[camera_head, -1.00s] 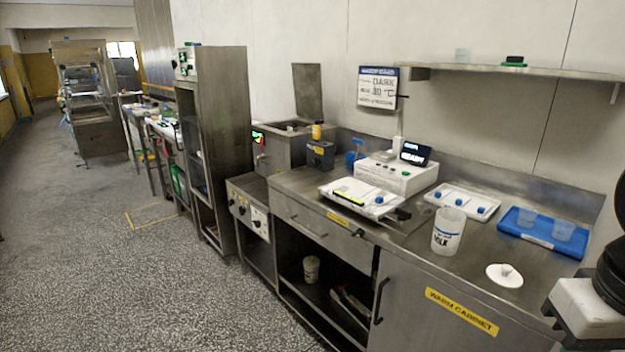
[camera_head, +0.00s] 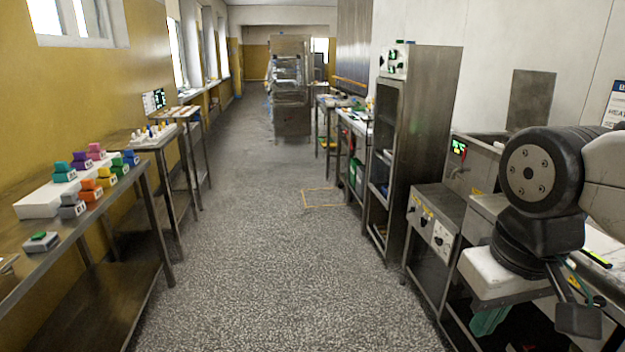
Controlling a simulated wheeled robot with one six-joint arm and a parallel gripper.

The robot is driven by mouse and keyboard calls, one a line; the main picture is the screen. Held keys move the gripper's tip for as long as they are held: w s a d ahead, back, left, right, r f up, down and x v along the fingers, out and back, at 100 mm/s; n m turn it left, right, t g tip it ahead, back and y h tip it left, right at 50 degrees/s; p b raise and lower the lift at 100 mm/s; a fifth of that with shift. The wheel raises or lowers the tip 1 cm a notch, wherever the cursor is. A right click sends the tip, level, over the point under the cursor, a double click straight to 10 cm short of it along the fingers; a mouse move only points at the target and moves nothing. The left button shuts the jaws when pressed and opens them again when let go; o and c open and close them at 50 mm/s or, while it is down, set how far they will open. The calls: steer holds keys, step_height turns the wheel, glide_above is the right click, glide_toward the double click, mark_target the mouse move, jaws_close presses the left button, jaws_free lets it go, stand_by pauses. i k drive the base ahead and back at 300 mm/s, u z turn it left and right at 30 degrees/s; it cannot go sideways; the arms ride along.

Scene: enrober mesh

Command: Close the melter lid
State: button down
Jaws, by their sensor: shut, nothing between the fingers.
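The melter (camera_head: 482,162) is a steel box with a green-lit display, at the right behind a low unit with knobs. Its lid (camera_head: 531,98) is a flat grey steel panel standing upright at the back, against the white wall, so the melter is open. My arm crosses the right side of the view and hides part of the melter and the counter beside it. My gripper (camera_head: 578,312) hangs low at the right, in front of the counter, apart from the lid. It is shut and empty.
A tall steel cabinet (camera_head: 425,140) stands left of the melter. A steel table (camera_head: 95,225) with coloured blocks runs along the left wall. The speckled floor (camera_head: 270,265) between is clear, with a yellow-marked rectangle (camera_head: 322,198) farther off.

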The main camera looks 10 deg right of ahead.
mark_target(530, 98)
steer(key=u, duration=0.3)
steer(key=i, duration=1.75)
steer(key=z, duration=0.25)
steer(key=i, duration=1.25)
steer(key=z, duration=1.55)
steer(key=i, duration=0.85)
steer(key=z, duration=0.9)
